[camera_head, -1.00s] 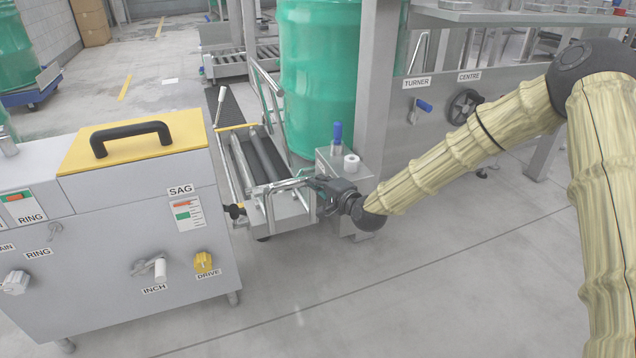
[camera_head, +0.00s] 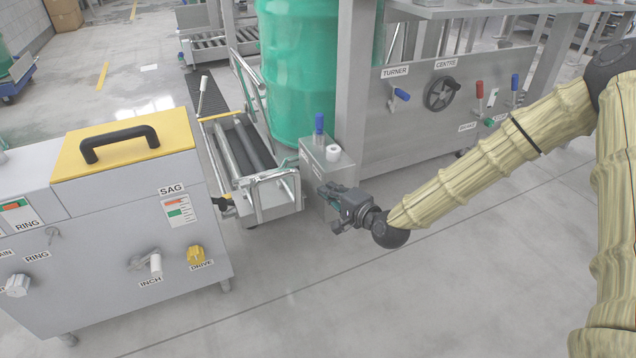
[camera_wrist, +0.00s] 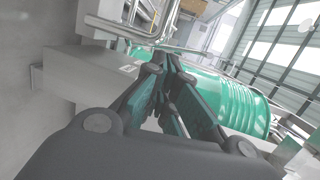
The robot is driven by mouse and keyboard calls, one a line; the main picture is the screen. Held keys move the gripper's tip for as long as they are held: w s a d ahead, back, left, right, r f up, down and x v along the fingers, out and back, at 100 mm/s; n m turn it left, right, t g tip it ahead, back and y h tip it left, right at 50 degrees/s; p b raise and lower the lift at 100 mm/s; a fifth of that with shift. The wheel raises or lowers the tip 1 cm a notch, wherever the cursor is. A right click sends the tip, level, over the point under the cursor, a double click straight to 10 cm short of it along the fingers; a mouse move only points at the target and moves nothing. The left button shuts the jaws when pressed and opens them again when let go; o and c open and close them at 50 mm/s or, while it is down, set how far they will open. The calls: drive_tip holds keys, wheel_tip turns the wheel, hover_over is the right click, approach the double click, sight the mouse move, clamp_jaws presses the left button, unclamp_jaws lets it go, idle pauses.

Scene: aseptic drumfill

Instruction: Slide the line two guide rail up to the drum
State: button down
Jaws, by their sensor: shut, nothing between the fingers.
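A green drum (camera_head: 299,65) stands upright behind a short roller conveyor (camera_head: 278,212). Bright tubular guide rails run there: one (camera_head: 247,90) rises close along the drum's left side, and another looped rail (camera_head: 272,180) is at the conveyor's front end. I cannot tell which is line two's. My gripper (camera_head: 326,196) is shut and empty, right of the conveyor's front end and apart from the rails. In the wrist view, my closed fingers (camera_wrist: 167,62) point toward the drum (camera_wrist: 225,98), lying sideways in that picture, and tubular rails (camera_wrist: 125,30) beyond.
A grey box with a blue-handled lever (camera_head: 319,123) stands between drum and gripper. A cabinet with a yellow lid (camera_head: 120,145) and knobs is at left. A panel labelled TURNER and CENTRE (camera_head: 430,110) is behind right. The floor in front (camera_head: 400,300) is clear.

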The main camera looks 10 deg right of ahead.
drive_tip(key=a+p, duration=0.1)
drive_tip(key=p, duration=0.1)
drive_tip(key=m+t+h+p, duration=0.1)
drive_tip(key=m+h+p, duration=0.15)
drive_tip(key=p, duration=0.55)
approach(281, 174)
drive_tip(key=b+x, duration=0.1)
drive_tip(key=x, duration=0.1)
drive_tip(key=b+x, duration=0.1)
drive_tip(key=x, duration=0.1)
drive_tip(key=b+x, duration=0.1)
drive_tip(key=x, duration=0.1)
drive_tip(key=shift+s+f, duration=0.1)
drive_tip(key=shift+f, duration=0.25)
drive_tip(key=shift+w+a+b, duration=0.2)
drive_tip(key=shift+w+b, duration=0.15)
drive_tip(key=shift+w, duration=0.15)
drive_tip(key=shift+w, duration=0.15)
drive_tip(key=shift+w+a+h+p, duration=0.1)
drive_tip(key=shift+w+h+p, duration=0.15)
drive_tip(key=shift+w+p, duration=0.1)
drive_tip(key=shift+s+r, duration=0.1)
